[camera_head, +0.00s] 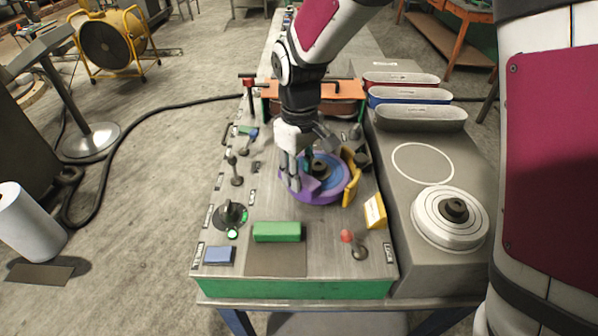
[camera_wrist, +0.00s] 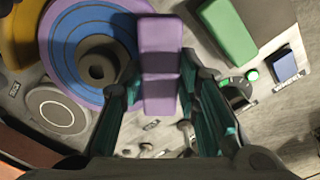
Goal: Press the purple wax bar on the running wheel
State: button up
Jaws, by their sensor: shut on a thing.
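My gripper (camera_head: 295,168) is shut on the purple wax bar (camera_wrist: 160,48), which lies between its dark teal fingers in the wrist view. In the head view the bar (camera_head: 304,184) is partly hidden by the fingers, at the left side of the wheel. The wheel (camera_head: 330,190) lies flat on the bench, with a blue face, purple rim and dark hub. It also shows in the wrist view (camera_wrist: 75,45), where the bar overlaps its right edge. I cannot tell for certain whether the bar touches the wheel, or whether the wheel is turning.
A yellow guard (camera_head: 352,180) stands at the wheel's right. A green bar (camera_head: 276,231) and a blue block (camera_head: 219,255) lie at the bench front. A dial with a lit green lamp (camera_head: 233,234) is at left. A silver stepped disc (camera_head: 449,217) sits on the right-hand surface.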

jog(key=shift+r+p, duration=1.15)
jog(key=shift+r, duration=2.7)
